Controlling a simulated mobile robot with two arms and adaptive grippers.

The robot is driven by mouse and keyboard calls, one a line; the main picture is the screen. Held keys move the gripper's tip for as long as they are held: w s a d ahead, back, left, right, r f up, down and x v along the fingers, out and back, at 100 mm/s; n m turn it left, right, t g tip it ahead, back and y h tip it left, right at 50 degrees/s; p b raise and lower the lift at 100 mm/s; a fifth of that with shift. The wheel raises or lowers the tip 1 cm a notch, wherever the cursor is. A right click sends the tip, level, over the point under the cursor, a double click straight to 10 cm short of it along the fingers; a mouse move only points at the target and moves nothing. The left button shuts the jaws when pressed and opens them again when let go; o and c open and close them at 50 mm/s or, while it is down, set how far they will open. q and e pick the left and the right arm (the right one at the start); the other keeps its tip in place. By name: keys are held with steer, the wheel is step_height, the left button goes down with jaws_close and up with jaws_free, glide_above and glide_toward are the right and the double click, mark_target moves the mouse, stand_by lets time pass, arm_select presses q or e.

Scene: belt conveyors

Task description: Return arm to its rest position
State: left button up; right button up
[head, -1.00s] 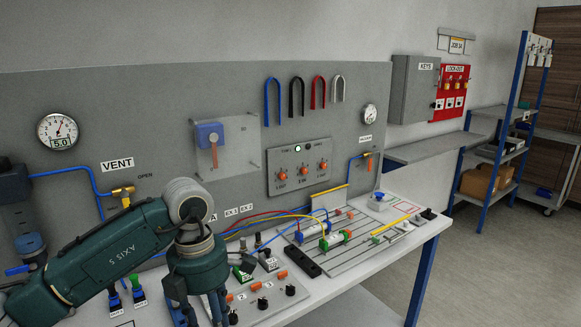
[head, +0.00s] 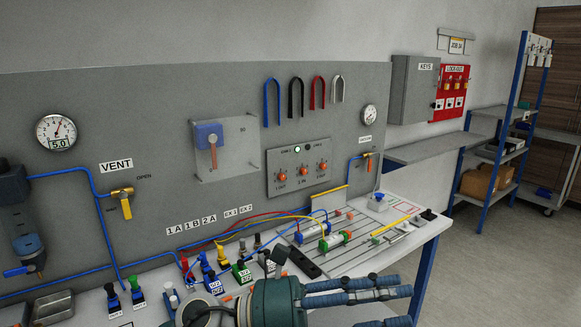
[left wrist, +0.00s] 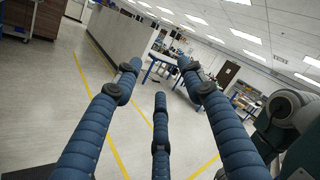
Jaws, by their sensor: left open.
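My left gripper (head: 385,298) is low at the bottom middle of the head view, in front of the workbench's front edge, with its blue-grey fingers pointing right. In the left wrist view its fingers (left wrist: 158,82) are spread apart with nothing between them. Part of my green arm shows at the right edge of that view. The arm itself is mostly below the head view's bottom edge. My right gripper is not in either view.
The workbench (head: 395,262) carries valves, coloured hoses and several small knobs. A grey panel (head: 230,95) with a gauge (head: 56,132) and yellow vent valve (head: 122,202) stands behind it. Shelves (head: 490,165) are at right. Open floor (head: 500,270) lies right of the bench.

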arm_select(q)
steer(key=w+a+r+n+t+y, duration=0.35)
steer(key=w+a+n+t, duration=0.8)
steer(key=n+t, duration=0.8)
steer(key=w+a+f+n+t+y, duration=0.1)
steer(key=w+a+f+n+y, duration=0.2)
steer(key=a+f+n+y, duration=0.65)
steer(key=s+a+f+n+g+y, duration=0.25)
steer(key=a+f+n, duration=0.2)
steer(key=f, duration=0.25)
steer(key=s+a+f+n+g+y, duration=0.25)
steer(key=a+f+y, duration=0.2)
steer(key=f, duration=0.35)
steer(key=s+a+f+n+g, duration=0.2)
steer(key=s+f+g, duration=0.4)
steer(key=s+f, duration=0.45)
steer(key=s+a+f+n+g, duration=0.2)
steer(key=s+f+g, duration=0.45)
steer(key=s, duration=0.75)
step_height(320, 180, down, 27)
steer(key=s, duration=0.2)
steer(key=s+a+f+g, duration=0.1)
steer(key=s+a+f, duration=0.2)
steer(key=s+f, duration=1.4)
steer(key=shift+s+f+g, duration=0.3)
steer(key=shift+s, duration=0.25)
